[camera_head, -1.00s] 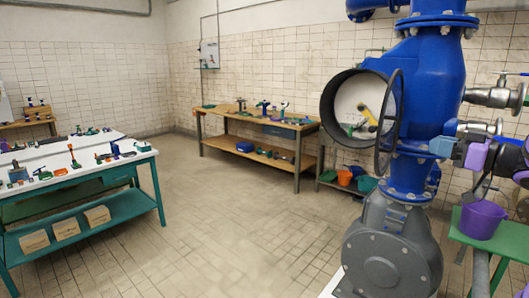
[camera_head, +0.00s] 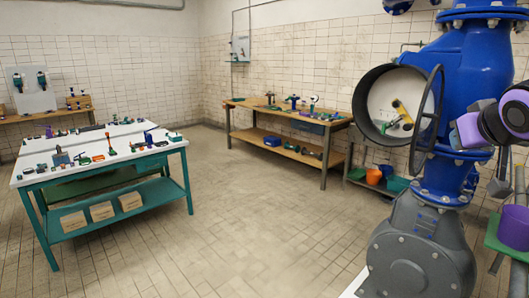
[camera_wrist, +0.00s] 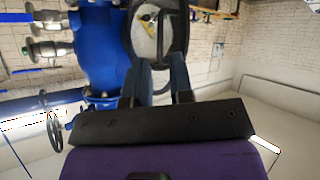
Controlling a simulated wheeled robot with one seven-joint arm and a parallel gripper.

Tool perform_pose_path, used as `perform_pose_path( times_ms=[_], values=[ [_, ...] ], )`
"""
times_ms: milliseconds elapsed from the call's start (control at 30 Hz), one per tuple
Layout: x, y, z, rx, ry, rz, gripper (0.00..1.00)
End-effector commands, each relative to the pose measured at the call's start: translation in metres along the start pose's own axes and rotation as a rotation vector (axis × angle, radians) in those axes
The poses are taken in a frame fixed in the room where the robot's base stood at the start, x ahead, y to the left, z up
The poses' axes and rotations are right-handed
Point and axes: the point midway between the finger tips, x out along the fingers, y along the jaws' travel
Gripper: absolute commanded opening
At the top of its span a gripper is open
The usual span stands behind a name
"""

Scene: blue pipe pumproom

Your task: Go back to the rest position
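My gripper (camera_head: 453,139) is at the right of the head view, with purple and black parts of my arm behind it. It appears in front of the blue pipe (camera_head: 476,75), and whether it touches the pipe cannot be told there. In the wrist view my gripper (camera_wrist: 158,62) shows two dark blue-grey fingers with a gap between them. Beyond the fingers are the blue pipe (camera_wrist: 97,45) and a round, dark-rimmed opening (camera_wrist: 150,28) with something yellow inside.
A purple bucket (camera_head: 514,226) sits on a green stand at the right edge. A white-topped bench (camera_head: 100,165) with tools is at left, a wooden workbench (camera_head: 240,102) behind. The tiled floor between is clear.

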Motion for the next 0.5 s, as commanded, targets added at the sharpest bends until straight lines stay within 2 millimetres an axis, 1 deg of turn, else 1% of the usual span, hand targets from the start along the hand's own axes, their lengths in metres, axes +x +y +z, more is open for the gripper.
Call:
perform_pose_path(
  times_ms=[33, 167, 300, 400, 500],
  values=[
    [-0.013, -0.011, 0.009, 0.006, -0.050, -0.016, 0.21],
    [-0.046, -0.040, 0.042, 0.013, -0.213, -0.076, 0.21],
    [-0.084, -0.068, 0.075, 0.000, -0.372, -0.168, 0.21],
    [-0.105, -0.083, 0.093, -0.016, -0.459, -0.229, 0.21],
    [-0.120, -0.092, 0.105, -0.031, -0.515, -0.271, 0.21]
  ],
)
